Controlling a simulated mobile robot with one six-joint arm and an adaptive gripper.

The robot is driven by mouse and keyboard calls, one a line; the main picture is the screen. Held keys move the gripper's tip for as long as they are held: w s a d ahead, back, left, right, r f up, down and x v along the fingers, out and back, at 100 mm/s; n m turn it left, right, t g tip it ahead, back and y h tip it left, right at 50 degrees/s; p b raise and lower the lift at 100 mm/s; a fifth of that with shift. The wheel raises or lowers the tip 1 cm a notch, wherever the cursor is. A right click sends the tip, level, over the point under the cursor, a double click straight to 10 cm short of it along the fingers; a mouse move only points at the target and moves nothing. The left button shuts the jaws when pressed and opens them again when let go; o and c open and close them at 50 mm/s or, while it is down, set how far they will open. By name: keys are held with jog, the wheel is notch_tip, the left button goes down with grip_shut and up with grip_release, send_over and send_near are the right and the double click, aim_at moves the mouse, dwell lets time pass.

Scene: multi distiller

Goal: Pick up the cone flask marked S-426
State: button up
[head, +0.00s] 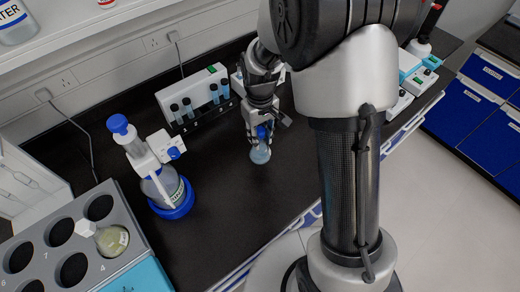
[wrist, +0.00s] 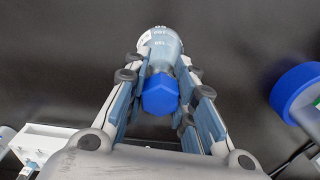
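A small cone flask (head: 260,155) with a blue cap and pale liquid is at my gripper on the black bench. It also shows in the wrist view (wrist: 160,45), with the blue cap (wrist: 160,95) towards the camera. Graduation marks and part of a white label show on its body; I cannot read S-426 there. My gripper (head: 263,125) reaches down from above, with its two fingers (wrist: 161,75) on either side of the cap and neck. The cap hides the neck, so whether the pads touch it cannot be told.
A large blue-capped bottle in a blue-based device (head: 172,190) stands left of the flask. A rack of small vials (head: 195,100) stands behind. A grey numbered rack (head: 45,245) holding another flask (head: 112,240) is at the lower left. Bare bench (head: 225,200) lies between.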

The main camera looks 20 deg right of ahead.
grip_shut()
jog(key=shift+r, duration=0.15)
